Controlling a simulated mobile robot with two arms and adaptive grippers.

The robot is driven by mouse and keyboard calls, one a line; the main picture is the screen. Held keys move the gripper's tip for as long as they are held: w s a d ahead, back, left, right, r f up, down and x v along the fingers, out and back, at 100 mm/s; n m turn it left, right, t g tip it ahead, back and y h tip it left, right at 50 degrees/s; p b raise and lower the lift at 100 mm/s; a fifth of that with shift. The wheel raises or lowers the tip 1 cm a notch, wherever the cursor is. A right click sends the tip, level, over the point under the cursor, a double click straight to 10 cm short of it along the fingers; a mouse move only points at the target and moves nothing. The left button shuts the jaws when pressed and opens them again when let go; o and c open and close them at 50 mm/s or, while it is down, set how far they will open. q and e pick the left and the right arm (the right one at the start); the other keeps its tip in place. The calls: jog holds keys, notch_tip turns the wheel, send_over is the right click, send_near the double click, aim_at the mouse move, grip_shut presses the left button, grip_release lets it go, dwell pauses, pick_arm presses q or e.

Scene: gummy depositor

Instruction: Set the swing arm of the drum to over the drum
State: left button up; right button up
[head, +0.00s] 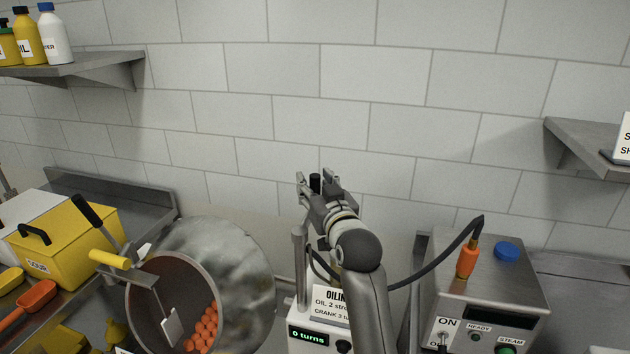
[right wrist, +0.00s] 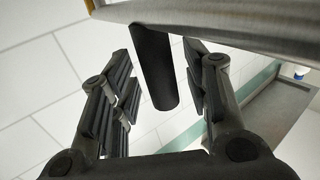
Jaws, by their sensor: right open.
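The metal drum (head: 248,275) lies tilted at lower centre-left in the head view, its open mouth facing left with orange gummies (head: 204,328) inside. A steel post (head: 299,265) stands just right of the drum. My right gripper (head: 315,180) is open above and beside the post. A black cylindrical handle (right wrist: 153,65) sits between its spread fingers, with gaps on both sides. In the right wrist view the handle joins a steel bar (right wrist: 230,22), which looks like the swing arm. In the head view my gripper and arm hide most of this bar. My left gripper is not in view.
A yellow grip (head: 110,259) with a thin rod and pale plate (head: 172,327) is at the drum's mouth. A white box with a turn display (head: 308,336) stands below my right arm. A steel control box (head: 500,290) with a cable is at right. Wall shelves flank the scene.

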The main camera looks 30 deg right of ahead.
jog(key=shift+w+r, duration=0.1)
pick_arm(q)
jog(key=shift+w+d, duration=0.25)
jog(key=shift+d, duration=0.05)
pick_arm(e)
grip_shut()
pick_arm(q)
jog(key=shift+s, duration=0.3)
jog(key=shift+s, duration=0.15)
pick_arm(e)
jog(key=shift+w+a, duration=0.1)
jog(key=shift+w, duration=0.1)
